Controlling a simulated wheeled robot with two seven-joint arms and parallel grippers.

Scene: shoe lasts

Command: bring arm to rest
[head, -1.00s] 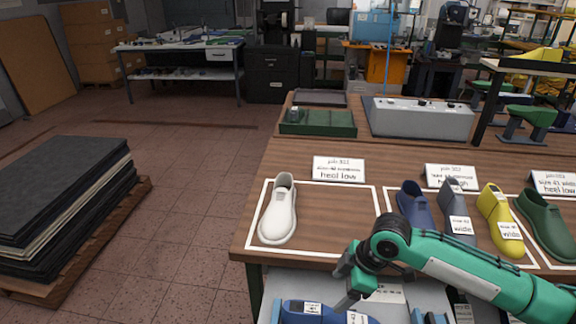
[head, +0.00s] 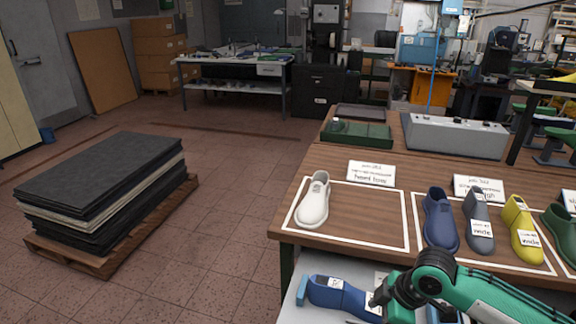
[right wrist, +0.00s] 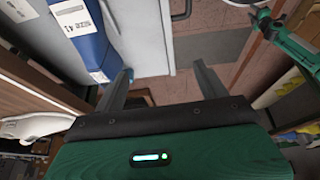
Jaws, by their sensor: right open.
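My right arm enters the head view from the lower right. Its gripper (head: 392,303) is at the bottom, in front of the table edge and over the light lower shelf. In the right wrist view the right gripper (right wrist: 160,73) has its two fingers apart with nothing between them. A blue shoe last (head: 338,296) with white labels lies on the lower shelf, left of the gripper. It also shows in the right wrist view (right wrist: 88,40), beyond the left finger. My left gripper is not seen in the head view.
The wooden table (head: 345,248) holds a white shoe (head: 314,201) alone in an outlined area. A blue shoe (head: 439,220), a grey last (head: 478,222) and a yellow last (head: 521,230) stand to the right. A pallet stack of dark sheets (head: 100,185) is at left; floor between is clear.

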